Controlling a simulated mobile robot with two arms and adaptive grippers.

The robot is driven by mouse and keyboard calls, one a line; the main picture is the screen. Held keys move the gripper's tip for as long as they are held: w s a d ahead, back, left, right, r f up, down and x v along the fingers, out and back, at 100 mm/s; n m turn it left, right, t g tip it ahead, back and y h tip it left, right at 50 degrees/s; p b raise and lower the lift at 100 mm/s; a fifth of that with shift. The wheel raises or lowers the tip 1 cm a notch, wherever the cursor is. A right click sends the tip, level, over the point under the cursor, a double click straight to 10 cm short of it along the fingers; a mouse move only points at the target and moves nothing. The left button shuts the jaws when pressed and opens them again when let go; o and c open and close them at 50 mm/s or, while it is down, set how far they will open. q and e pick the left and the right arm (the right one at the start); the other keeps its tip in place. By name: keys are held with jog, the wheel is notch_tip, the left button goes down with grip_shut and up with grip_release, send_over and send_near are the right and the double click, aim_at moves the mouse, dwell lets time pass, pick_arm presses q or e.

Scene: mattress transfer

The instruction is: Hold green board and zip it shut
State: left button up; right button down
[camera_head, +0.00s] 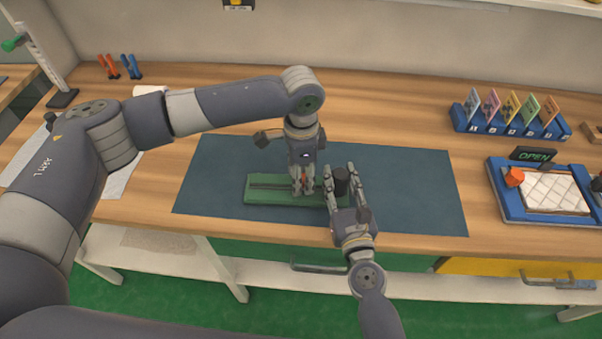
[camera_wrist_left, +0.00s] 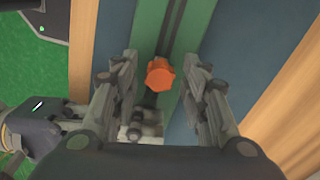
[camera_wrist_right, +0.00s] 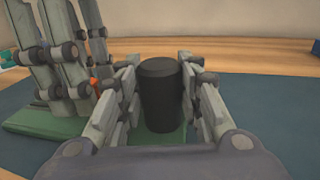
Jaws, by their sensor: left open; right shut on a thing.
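The green board (camera_head: 262,198) lies on the blue mat, with a dark straight track along its length. A black upright post (camera_head: 341,181) stands at its right end. My right gripper (camera_head: 342,176) is shut on the post, with a finger on each side of it in the right wrist view (camera_wrist_right: 160,98). My left gripper (camera_head: 303,190) points down over the board, left of the post. In the left wrist view its open fingers stand either side of an orange knob (camera_wrist_left: 160,74) on the track. A gap shows between knob and fingers.
The blue mat (camera_head: 220,165) has free room around the board. A blue holder (camera_head: 505,127) with several coloured cards and a blue tray (camera_head: 508,205) with a white quilted pad stand at the right. Orange and blue pliers-like tools (camera_head: 119,68) are at the back left.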

jog(key=shift+r, duration=0.1)
pick_arm(q)
grip_shut()
jog(key=a, duration=1)
jog(key=shift+s+a, duration=0.25)
jog(key=shift+a, duration=0.5)
pick_arm(e)
jog(key=shift+d, duration=0.1)
pick_arm(q)
jog(key=shift+c, duration=0.5)
grip_release()
jog(key=shift+o, duration=0.5)
